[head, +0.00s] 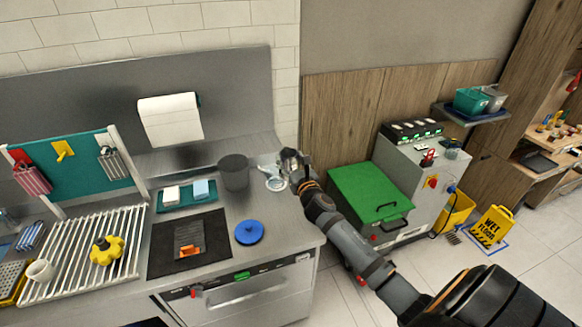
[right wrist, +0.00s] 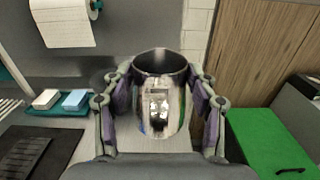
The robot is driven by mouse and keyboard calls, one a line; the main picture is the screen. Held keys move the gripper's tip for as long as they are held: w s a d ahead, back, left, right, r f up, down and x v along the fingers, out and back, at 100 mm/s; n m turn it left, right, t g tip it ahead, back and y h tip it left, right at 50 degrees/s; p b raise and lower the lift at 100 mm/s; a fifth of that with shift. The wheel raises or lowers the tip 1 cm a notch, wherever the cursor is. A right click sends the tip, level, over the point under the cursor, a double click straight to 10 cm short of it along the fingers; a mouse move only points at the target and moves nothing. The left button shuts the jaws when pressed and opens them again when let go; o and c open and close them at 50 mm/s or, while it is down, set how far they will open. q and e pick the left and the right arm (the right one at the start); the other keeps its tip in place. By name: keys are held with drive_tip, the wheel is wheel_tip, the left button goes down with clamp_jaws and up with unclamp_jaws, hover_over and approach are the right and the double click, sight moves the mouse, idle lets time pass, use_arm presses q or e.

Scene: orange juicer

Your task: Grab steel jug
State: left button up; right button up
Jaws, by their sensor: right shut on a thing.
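The steel jug (right wrist: 160,100) is a shiny, open-topped metal vessel, upright in the right wrist view. In the head view the jug (head: 289,160) is at the right back of the steel counter, partly hidden by my gripper. My right gripper (head: 303,176) has its fingers on both sides of the jug; in the right wrist view the gripper (right wrist: 160,110) is shut on it. Whether the jug's base touches the counter cannot be told. My left gripper is not in view.
A blue lid (head: 249,232) lies in front. A teal tray (head: 174,204) holds two sponges. A green-topped box (head: 368,190) stands right of the counter.

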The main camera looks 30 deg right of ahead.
wheel_tip(320, 180, up, 7)
drive_tip(key=shift+f+p, duration=0.15)
drive_tip(key=shift+p, duration=0.15)
